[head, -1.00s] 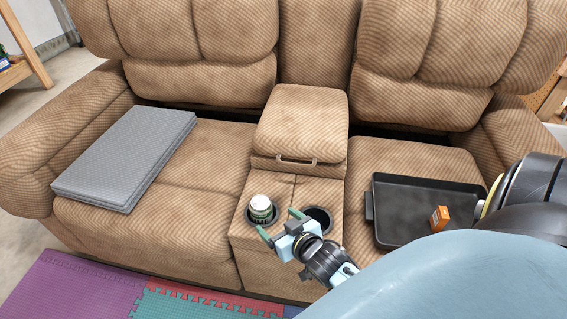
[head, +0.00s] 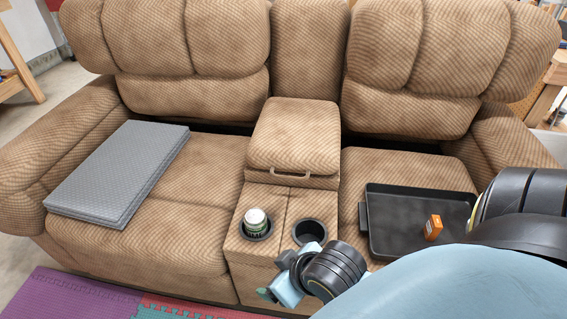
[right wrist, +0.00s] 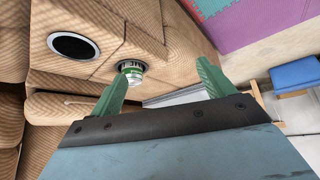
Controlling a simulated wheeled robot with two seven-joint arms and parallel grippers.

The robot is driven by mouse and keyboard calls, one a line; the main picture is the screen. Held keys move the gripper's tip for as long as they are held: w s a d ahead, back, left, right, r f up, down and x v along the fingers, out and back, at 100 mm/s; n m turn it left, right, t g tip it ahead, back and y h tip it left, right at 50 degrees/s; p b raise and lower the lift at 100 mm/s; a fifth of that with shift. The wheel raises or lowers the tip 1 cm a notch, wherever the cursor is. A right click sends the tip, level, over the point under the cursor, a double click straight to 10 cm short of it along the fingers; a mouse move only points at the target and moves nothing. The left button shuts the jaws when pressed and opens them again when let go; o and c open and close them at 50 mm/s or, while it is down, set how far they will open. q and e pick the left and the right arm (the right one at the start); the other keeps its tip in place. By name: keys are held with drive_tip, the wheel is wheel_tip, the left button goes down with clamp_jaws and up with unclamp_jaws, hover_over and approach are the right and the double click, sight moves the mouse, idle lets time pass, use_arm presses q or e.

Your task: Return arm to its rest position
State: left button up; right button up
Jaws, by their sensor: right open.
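My right gripper (head: 282,284) is in front of the console, below the right cup holder. In the right wrist view its green fingers (right wrist: 160,90) stand wide apart with nothing between them held. A can with a white top and green label (head: 256,222) stands in the left cup holder of the console; it also shows in the right wrist view (right wrist: 131,75), beyond the fingers and apart from them. The right cup holder (head: 309,232) is empty. My left gripper is not in view.
A brown recliner sofa (head: 190,230) fills the view. Grey folded mats (head: 120,172) lie on the left seat. A black tray (head: 385,240) with a small orange box (head: 433,227) lies on the right seat. Foam floor tiles (head: 70,297) lie in front.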

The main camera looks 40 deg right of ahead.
drive_tip(key=shift+s+a+r+g, duration=0.25)
drive_tip(key=shift+s+r+g, duration=0.05)
drive_tip(key=shift+s, duration=0.35)
use_arm(q)
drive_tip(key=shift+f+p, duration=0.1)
drive_tip(key=shift+p, duration=0.2)
use_arm(e)
drive_tip(key=shift+w, duration=0.1)
use_arm(q)
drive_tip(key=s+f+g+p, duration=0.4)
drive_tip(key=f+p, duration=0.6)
drive_tip(key=p, duration=0.8)
use_arm(e)
drive_tip(key=s+f+g, duration=0.3)
drive_tip(key=s+f, duration=0.2)
drive_tip(key=f, duration=0.5)
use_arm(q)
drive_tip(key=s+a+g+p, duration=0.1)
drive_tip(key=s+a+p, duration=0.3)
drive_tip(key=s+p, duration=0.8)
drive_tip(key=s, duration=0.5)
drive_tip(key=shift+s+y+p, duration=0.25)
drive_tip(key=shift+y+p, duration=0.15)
use_arm(e)
drive_tip(key=s+d+g, duration=0.2)
drive_tip(key=s+d, duration=0.2)
drive_tip(key=s, duration=1.2)
drive_tip(key=shift+s+d+n+h, duration=0.15)
drive_tip(key=shift+s+n+h, duration=0.15)
drive_tip(key=shift+h, duration=0.1)
